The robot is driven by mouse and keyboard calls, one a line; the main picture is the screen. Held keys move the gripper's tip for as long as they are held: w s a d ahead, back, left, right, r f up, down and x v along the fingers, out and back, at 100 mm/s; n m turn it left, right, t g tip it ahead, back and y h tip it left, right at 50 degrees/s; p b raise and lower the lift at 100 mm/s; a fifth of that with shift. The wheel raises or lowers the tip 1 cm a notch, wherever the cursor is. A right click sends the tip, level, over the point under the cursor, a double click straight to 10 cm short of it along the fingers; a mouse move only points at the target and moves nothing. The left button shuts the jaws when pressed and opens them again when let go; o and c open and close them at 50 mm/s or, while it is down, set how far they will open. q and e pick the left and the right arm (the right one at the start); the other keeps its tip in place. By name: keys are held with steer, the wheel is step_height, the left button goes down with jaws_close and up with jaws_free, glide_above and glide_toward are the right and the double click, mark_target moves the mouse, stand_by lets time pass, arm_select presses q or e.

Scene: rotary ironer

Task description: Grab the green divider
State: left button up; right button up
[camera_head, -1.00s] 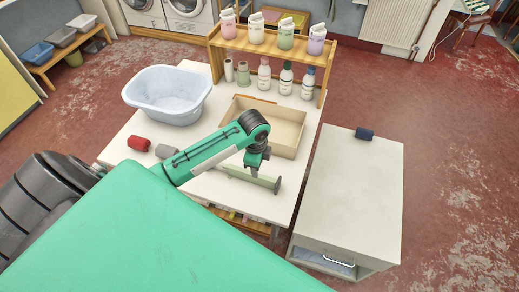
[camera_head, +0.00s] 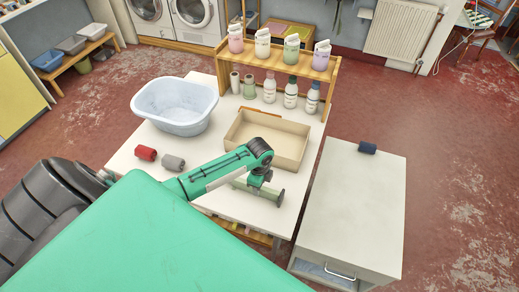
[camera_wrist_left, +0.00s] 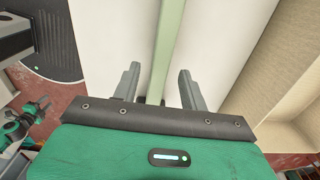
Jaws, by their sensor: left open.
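The green divider (camera_head: 272,193), a pale green strip with a small end plate, lies on the white table in front of the cardboard-coloured tray. My left gripper (camera_head: 258,184) hangs from the green arm, over the divider in the head view. In the left wrist view, the gripper (camera_wrist_left: 157,92) is open, with one finger on each side of the divider (camera_wrist_left: 168,40). A gap shows between the strip and both fingers. The dark gripper edge hides the strip's near part. My right gripper is not in view.
The open tray (camera_head: 238,132) stands just behind the divider. A wash basin (camera_head: 175,108), a red roll (camera_head: 146,153) and a grey roll (camera_head: 173,162) are on the left. A bottle shelf (camera_head: 285,62) stands behind. A white cabinet (camera_head: 352,210) with a dark roll stands right.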

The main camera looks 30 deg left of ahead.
arm_select(q)
steer(key=shift+s+d+f+p, duration=0.1)
steer(key=shift+f+p, duration=0.25)
steer(key=shift+f, duration=1.45)
steer(key=shift+c, duration=0.4)
jaws_close()
steer(key=shift+r, duration=0.15)
